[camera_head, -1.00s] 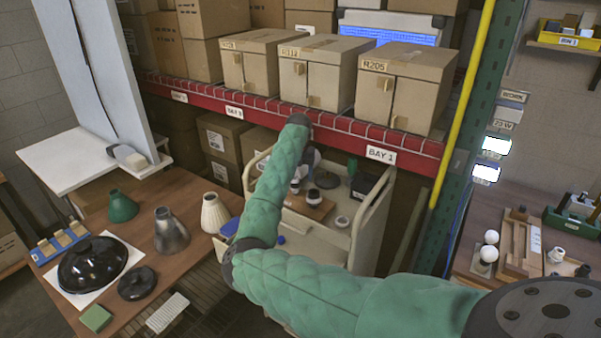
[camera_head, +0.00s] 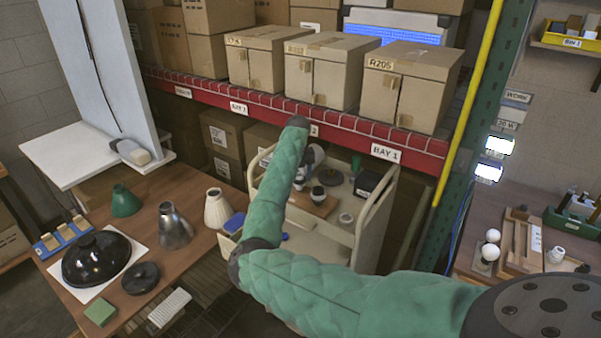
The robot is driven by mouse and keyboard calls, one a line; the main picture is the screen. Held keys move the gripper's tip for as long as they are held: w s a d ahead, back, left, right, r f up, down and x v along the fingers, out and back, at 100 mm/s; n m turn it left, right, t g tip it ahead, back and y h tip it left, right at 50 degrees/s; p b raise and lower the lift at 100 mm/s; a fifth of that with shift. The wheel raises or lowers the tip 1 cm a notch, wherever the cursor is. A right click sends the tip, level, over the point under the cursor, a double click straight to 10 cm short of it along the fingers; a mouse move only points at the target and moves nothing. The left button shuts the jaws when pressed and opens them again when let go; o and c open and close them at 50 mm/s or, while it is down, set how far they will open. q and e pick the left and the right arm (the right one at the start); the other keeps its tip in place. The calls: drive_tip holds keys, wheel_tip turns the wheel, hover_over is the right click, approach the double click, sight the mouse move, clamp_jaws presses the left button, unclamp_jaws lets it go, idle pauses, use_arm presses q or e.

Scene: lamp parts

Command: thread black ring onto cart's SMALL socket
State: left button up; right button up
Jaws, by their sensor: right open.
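The cart (camera_head: 342,240) is cream-coloured and stands below the red shelf beam, with a brown board (camera_head: 325,208) on top. Small light sockets with dark parts stand on the board; one socket (camera_head: 317,195) shows near its middle. A dark round piece (camera_head: 331,177) lies behind it. I cannot tell which piece is the black ring or whether any ring is around a socket. My left gripper is out of view.
A table at left holds lamp shades (camera_head: 174,228), a black dome (camera_head: 96,258) and a black disc (camera_head: 141,278). A black box (camera_head: 369,181) sits at the cart's back right. The red shelf beam (camera_head: 345,131) with cartons runs close behind my right wrist. A workbench (camera_head: 480,236) stands at right.

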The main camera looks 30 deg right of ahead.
drive_tip(key=shift+w+r+n+p, duration=0.1)
drive_tip(key=shift+r+n+p, duration=0.15)
drive_tip(key=shift+n+p, duration=0.75)
drive_tip(key=shift+n, duration=0.3)
drive_tip(key=shift+w+a+n, duration=0.1)
drive_tip(key=shift+n, duration=0.2)
drive_tip(key=shift+r+n+p, duration=0.1)
drive_tip(key=shift+n+p, duration=0.3)
drive_tip(key=shift+p, duration=0.15)
drive_tip(key=shift+a+n+p, duration=0.1)
drive_tip(key=shift+n+p, duration=0.4)
drive_tip(key=shift+n, duration=1)
drive_tip(key=n, duration=0.3)
drive_tip(key=shift+a, duration=0.3)
